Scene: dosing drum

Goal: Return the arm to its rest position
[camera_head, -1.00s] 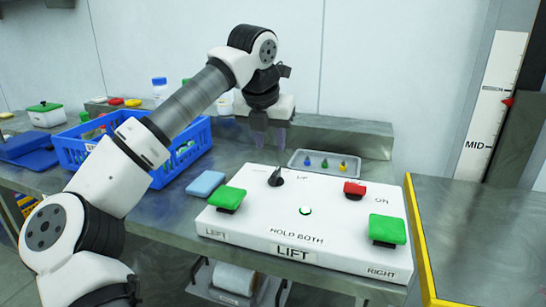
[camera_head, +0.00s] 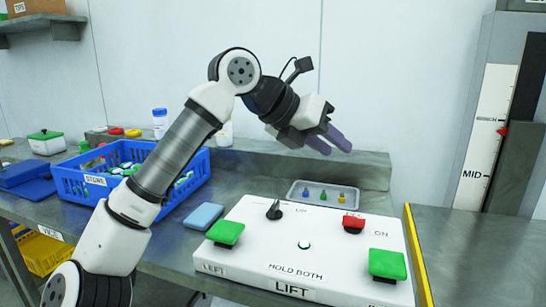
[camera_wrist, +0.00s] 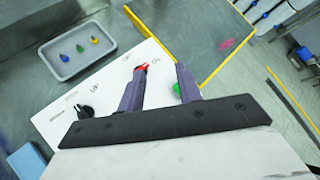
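My gripper (camera_head: 331,142) is raised above the back of the bench in the head view, its two purple-grey fingers pointing right and down. In the wrist view the fingers (camera_wrist: 158,82) stand apart with nothing between them but the panel below. The white lift panel (camera_head: 260,240) lies under and in front of the gripper, well apart from it.
A blue crate (camera_head: 75,180) of bottles stands on the left. A grey tray (camera_head: 300,197) with three small coloured pieces sits behind the panel. A blue block (camera_head: 203,216) lies beside the panel. A yellow-edged platform (camera_head: 470,260) is at right; a MID scale (camera_head: 488,145) stands behind it.

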